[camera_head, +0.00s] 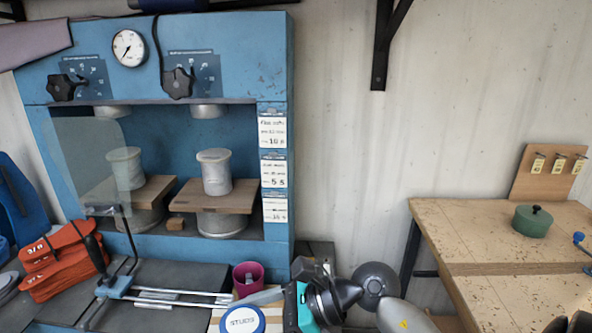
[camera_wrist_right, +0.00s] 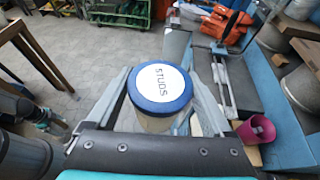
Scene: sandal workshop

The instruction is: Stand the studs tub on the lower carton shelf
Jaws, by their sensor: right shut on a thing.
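The studs tub (camera_head: 242,320) has a blue rim and a white lid lettered STUDS. It is at the bottom edge of the head view, partly cut off. My right gripper (camera_wrist_right: 158,88) is shut on the tub, one finger on each side, as the right wrist view shows. The tub (camera_wrist_right: 160,92) has a pale body below the lid, and its underside is hidden. Whether it touches the bench cannot be told. My left gripper is in neither view. I cannot make out the lower carton shelf in either view.
A magenta cup (camera_head: 248,278) stands close to the tub. A blue press (camera_head: 150,80) fills the left, with a rod-framed tool (camera_head: 165,293) and orange pieces (camera_head: 62,260) before it. A wooden table (camera_head: 450,222) with a green pot (camera_head: 532,221) stands right. Green crates (camera_wrist_right: 120,12) lie beyond open floor.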

